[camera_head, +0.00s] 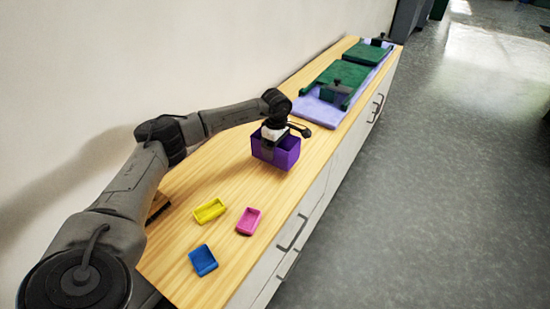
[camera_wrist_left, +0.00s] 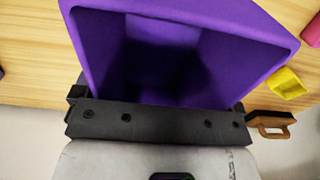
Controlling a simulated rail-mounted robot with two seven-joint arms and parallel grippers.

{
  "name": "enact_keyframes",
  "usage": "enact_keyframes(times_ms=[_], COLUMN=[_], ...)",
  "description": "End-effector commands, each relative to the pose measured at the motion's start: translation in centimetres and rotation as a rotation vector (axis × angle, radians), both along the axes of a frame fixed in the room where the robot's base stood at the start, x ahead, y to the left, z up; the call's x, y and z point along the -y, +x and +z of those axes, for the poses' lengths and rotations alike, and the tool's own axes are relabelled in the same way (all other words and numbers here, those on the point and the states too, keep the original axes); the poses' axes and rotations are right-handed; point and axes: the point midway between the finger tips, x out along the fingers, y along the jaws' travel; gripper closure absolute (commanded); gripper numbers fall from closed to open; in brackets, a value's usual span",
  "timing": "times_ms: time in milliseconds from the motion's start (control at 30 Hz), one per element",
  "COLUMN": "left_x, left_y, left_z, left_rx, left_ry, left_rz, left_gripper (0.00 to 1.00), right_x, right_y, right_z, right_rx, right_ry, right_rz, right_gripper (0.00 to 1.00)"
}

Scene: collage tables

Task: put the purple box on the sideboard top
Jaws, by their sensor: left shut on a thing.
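The purple box (camera_head: 283,157) is open-topped and sits at or just above the wooden sideboard top (camera_head: 225,178), near its middle; I cannot tell whether its bottom touches. My gripper's dark body (camera_wrist_left: 155,122) lies across the box's lower edge there; the fingertips are hidden. My right gripper is in neither view.
Small yellow (camera_head: 209,210), pink (camera_head: 249,221) and blue (camera_head: 203,260) trays lie on the near part of the top. A brown handled thing (camera_wrist_left: 270,125) is by the wall side. Green items (camera_head: 338,80) on a lavender mat (camera_head: 311,112) occupy the far end.

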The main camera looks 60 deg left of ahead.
Motion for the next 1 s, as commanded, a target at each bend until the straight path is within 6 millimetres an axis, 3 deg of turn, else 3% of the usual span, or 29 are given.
enact_keyframes(times_ms=[167,467,900,933,1000], left_x=[-0.1,-0.1,-0.1,-0.1,-0.1], left_y=[-0.2,-0.2,-0.2,-0.2,-0.2], left_z=[-0.6,-4.1,-4.5,-4.4,-4.4], left_rx=[0.000,0.000,0.000,0.000,0.000], left_ry=[0.000,-0.001,-0.001,-0.001,-0.001], left_rz=[0.000,0.000,0.001,0.001,0.001], left_gripper=[0.34,0.34,0.34,0.07,0.00], right_x=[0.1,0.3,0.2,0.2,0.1], right_y=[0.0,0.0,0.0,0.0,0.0], right_z=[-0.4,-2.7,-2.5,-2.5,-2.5], right_rx=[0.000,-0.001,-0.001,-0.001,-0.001], right_ry=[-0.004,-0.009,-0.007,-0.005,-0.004], right_rz=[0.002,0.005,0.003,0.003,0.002], right_gripper=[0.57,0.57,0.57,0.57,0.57])
